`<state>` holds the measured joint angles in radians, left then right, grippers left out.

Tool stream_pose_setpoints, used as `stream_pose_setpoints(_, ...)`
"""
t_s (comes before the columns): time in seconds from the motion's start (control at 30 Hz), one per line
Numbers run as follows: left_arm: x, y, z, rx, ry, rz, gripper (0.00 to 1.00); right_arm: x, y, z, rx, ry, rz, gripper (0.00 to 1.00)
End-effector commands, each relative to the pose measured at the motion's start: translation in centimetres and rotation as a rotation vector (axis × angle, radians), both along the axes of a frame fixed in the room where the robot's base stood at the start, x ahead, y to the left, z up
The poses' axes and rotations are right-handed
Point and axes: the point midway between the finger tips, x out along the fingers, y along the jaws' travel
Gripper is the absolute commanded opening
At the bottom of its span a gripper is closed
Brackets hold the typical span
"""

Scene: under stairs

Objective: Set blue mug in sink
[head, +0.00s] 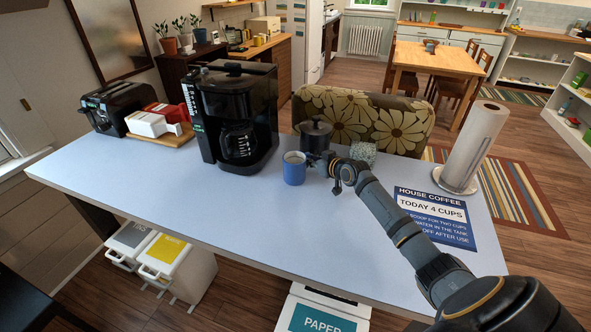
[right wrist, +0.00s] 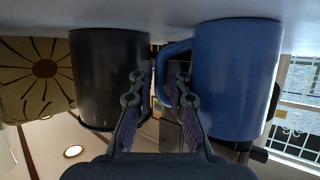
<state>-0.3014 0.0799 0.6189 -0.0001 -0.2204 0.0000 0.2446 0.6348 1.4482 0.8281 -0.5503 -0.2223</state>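The blue mug (head: 294,172) stands upright on the pale counter (head: 130,185), in front of a black lidded canister. It also shows large in the upside-down right wrist view (right wrist: 235,80). My right gripper (head: 328,160) is low at the mug's right side. In the right wrist view its two fingers (right wrist: 158,75) are apart on either side of the mug's handle (right wrist: 161,75), one finger seemingly inside the handle loop. I see no firm contact on the handle. My left gripper is out of view. No sink is visible.
A coffee maker (head: 238,115) stands left of the mug. The black canister (head: 315,138) and a speckled cup (head: 363,152) are close behind the gripper. A paper towel roll (head: 478,145) and a coffee sign (head: 434,215) are at the right. The counter's front left is clear.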

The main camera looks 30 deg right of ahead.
Motion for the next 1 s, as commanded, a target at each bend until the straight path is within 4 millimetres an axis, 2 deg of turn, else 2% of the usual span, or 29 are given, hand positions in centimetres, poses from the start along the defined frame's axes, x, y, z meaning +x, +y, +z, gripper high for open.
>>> stream_pose_setpoints(0.07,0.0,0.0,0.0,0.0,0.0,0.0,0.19,0.0,0.0,0.0,0.0,0.0,0.0,0.17)
stream_pose_setpoints(0.2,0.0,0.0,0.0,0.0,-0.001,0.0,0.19,0.0,0.0,0.0,0.0,0.0,0.0,0.0)
stream_pose_setpoints(0.77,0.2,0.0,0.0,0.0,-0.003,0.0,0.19,0.0,0.0,0.2,0.0,-0.002,0.0,0.0)
stream_pose_setpoints(0.87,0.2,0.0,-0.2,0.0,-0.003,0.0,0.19,0.0,0.0,0.9,-0.003,-0.003,0.001,0.0)
stream_pose_setpoints(1.0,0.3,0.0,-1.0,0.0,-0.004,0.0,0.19,0.0,0.0,2.9,-0.005,-0.006,0.001,0.0)
